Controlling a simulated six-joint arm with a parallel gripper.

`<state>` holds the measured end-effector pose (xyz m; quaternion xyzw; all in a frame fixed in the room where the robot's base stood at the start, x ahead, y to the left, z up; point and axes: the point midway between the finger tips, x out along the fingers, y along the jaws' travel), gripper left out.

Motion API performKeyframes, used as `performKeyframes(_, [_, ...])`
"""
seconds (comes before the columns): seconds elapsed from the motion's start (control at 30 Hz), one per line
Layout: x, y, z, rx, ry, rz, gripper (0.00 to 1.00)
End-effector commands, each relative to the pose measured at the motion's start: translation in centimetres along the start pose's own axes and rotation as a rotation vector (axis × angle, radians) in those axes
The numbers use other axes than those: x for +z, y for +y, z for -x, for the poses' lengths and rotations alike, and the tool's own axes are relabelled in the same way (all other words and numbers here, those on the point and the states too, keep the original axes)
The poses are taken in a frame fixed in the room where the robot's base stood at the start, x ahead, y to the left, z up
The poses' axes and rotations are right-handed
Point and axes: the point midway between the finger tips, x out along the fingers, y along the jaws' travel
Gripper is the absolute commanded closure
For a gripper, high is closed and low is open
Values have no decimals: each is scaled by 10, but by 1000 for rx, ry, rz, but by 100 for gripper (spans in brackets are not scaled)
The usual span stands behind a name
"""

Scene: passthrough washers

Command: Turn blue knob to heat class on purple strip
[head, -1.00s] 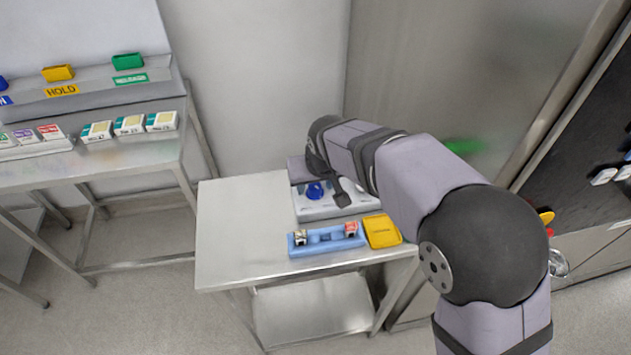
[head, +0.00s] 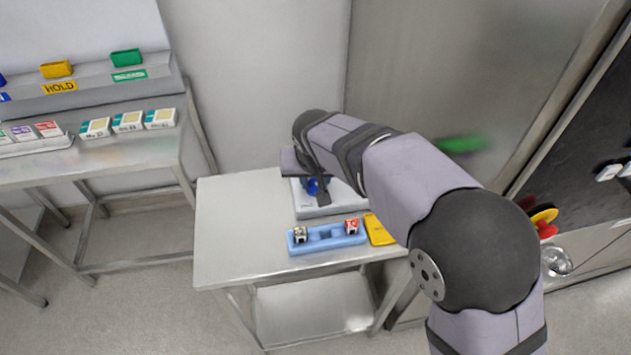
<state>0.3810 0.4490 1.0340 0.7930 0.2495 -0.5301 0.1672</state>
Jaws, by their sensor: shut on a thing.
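The blue knob (head: 313,186) stands on a light grey panel (head: 318,210) at the back right of the steel table. My gripper (head: 317,190) reaches down over the panel from the right and is shut on the blue knob. My wrist hides much of the knob and the right part of the panel. I cannot read the knob's setting. No strip that I can make out as the purple strip shows near the knob; a small purple-labelled block (head: 23,132) lies on the left bench.
A blue tray (head: 328,243) with two small blocks lies in front of the panel. A yellow tray (head: 378,230) is partly behind my arm. The left of the table (head: 235,220) is bare. The left bench holds labelled boxes (head: 127,121).

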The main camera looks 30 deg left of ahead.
Motion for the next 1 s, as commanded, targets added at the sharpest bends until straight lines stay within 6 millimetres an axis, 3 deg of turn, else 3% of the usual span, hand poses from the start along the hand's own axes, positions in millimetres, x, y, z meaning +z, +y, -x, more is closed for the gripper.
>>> performKeyframes(0.6, [-2, -5, 0, 216, 2, -520, 96])
performKeyframes(1.0, [-4, -6, 0, 302, 2, -732, 96])
